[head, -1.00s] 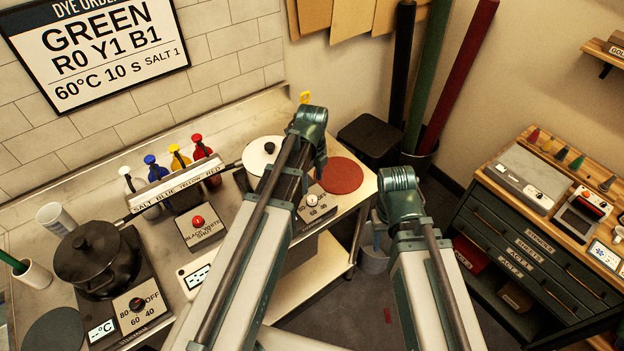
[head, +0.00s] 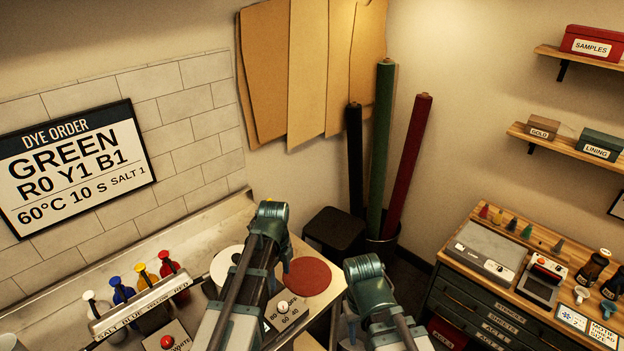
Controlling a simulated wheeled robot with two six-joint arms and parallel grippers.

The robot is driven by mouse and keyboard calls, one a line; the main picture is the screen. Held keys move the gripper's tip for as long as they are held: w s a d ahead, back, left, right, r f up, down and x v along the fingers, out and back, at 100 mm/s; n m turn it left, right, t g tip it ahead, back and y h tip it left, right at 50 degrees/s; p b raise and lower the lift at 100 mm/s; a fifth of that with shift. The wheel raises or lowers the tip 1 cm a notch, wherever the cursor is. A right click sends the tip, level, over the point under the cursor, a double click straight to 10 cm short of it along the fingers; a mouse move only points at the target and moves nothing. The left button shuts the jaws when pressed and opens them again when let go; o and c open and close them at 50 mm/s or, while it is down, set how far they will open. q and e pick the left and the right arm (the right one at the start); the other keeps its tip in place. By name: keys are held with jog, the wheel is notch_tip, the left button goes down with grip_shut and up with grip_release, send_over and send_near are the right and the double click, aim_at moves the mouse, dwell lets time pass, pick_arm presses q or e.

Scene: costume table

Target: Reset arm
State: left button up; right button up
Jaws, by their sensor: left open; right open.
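My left arm (head: 265,230) reaches up from the bottom edge in the head view. Its teal joint covers part of the counter between a round white lid (head: 228,262) and a red round mat (head: 307,277). My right arm (head: 366,290) reaches up to the right of the counter's end. The jaws of both grippers are hidden behind the arms or below the frame. I cannot see anything held.
Several bottles (head: 122,292) with coloured tops stand behind a labelled rail (head: 140,312). A dark bin (head: 334,230) and upright rolls (head: 380,150) fill the corner. A drawer cabinet (head: 470,300) stands at right, below wall shelves (head: 565,145). A dye order sign (head: 72,165) hangs left.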

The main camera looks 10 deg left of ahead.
pick_arm(q)
jog(key=s+d+f+n+y+b, duration=0.1)
jog(key=s+d+f+n+b, duration=1)
jog(key=n, duration=0.7)
jog(key=shift+s+f+n+b, duration=0.4)
jog(key=shift+s+f+b, duration=0.15)
jog(key=shift+s, duration=1.25)
jog(key=shift+d, duration=0.1)
